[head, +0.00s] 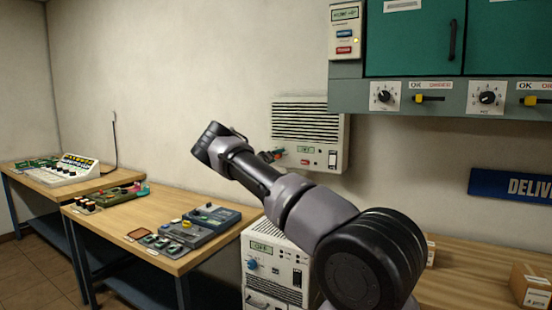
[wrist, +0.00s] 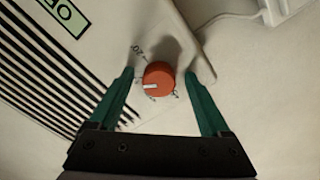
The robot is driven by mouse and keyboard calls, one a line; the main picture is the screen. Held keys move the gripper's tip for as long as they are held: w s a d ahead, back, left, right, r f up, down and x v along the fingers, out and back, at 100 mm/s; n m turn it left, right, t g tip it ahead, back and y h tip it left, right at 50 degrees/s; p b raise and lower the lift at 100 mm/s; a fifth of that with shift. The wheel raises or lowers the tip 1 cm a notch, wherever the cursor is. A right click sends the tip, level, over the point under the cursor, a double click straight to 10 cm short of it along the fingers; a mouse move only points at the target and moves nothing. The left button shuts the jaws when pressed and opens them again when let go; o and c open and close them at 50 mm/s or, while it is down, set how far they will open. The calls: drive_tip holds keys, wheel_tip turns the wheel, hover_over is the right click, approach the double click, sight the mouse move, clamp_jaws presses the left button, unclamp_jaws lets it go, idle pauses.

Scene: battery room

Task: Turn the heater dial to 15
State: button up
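The heater (head: 310,122) is a cream wall unit with dark vent slots, a small green display and a switch. Its dial (wrist: 158,79) is a round orange-red knob with a white pointer mark, pointing left in the wrist view. The display (wrist: 66,17) is partly cut off and begins "OF". My gripper (wrist: 159,74) is open, with one green finger on each side of the dial and visible gaps between. In the head view my gripper (head: 270,156) is at the heater's lower left, partly covering that corner.
Below the heater stands a white box (head: 272,268) with a blue knob and its own display. A green cabinet (head: 414,38) with dials and yellow levers hangs at upper right. Workbenches with control panels (head: 208,217) stand at left; cardboard boxes (head: 530,285) lie at right.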

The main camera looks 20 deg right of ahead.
drive_tip(key=v, duration=1)
drive_tip(key=shift+s+a, duration=0.25)
drive_tip(key=shift+a, duration=0.05)
drive_tip(key=s+d+r+m+g+y, duration=0.2)
drive_tip(key=s+d+m+g, duration=0.2)
drive_tip(key=s, duration=0.6)
drive_tip(key=s+d+r+m+g+y, duration=0.2)
drive_tip(key=s+d+m+g+y, duration=0.15)
drive_tip(key=s, duration=0.65)
drive_tip(key=s+a+r+n+t+y, duration=0.1)
drive_tip(key=s+a+r+y, duration=0.2)
drive_tip(key=s+a, duration=0.5)
drive_tip(key=s+a+r+n+t+y, duration=0.1)
drive_tip(key=s+a+r+y, duration=0.3)
drive_tip(key=s+a, duration=0.4)
drive_tip(key=s+a+r+n+t+y, duration=0.1)
drive_tip(key=s+a+r, duration=0.4)
drive_tip(key=s, duration=1.3)
drive_tip(key=a+n+y, duration=0.1)
drive_tip(key=a+y, duration=0.1)
drive_tip(key=a, duration=0.1)
drive_tip(key=shift+a+r+t+y, duration=0.2)
drive_tip(key=shift+r+t+y, duration=0.1)
drive_tip(key=shift+t+y, duration=0.05)
